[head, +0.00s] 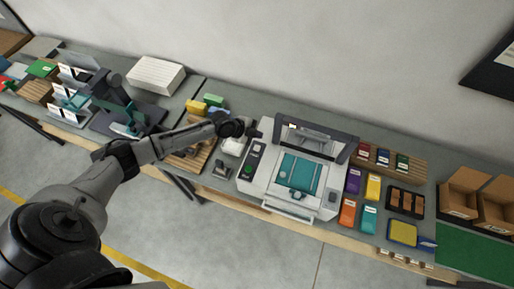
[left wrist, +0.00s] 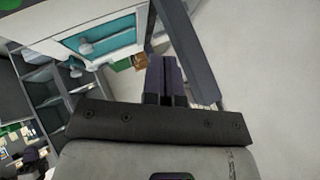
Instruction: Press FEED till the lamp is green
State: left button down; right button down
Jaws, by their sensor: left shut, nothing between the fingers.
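The ink unit (head: 330,207) is a white and grey machine with a teal bed (head: 298,172) and a dark raised frame at its back. Its dark control panel (head: 251,158) runs along the left side, with a pale patch near the top and a small green spot lower down. I cannot tell which mark is FEED or the lamp; labels are too small. My left gripper (head: 252,130) is shut and empty above the panel's far end, seemingly apart from it. Its shut fingers (left wrist: 166,80) show in the left wrist view, with the teal bed (left wrist: 105,40) beyond. My right gripper is not in view.
Coloured ink packs (head: 373,187) and a wooden rack (head: 390,160) stand right of the unit. Cardboard boxes (head: 460,193) and a green mat (head: 470,253) lie farther right. A white paper stack (head: 155,75) and another machine (head: 125,105) stand left.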

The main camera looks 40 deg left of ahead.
pick_arm(q)
jog(key=b, duration=0.4)
send_over(257, 149)
notch_tip(257, 149, down, 7)
jog(key=shift+r, duration=0.2)
jog(key=shift+a+f+b, duration=0.1)
jog(key=shift+f+b, duration=0.4)
jog(key=shift+b, duration=0.25)
dwell(0.3)
dwell(0.8)
jog(key=shift+f+b, duration=0.45)
jog(key=shift+b, duration=0.2)
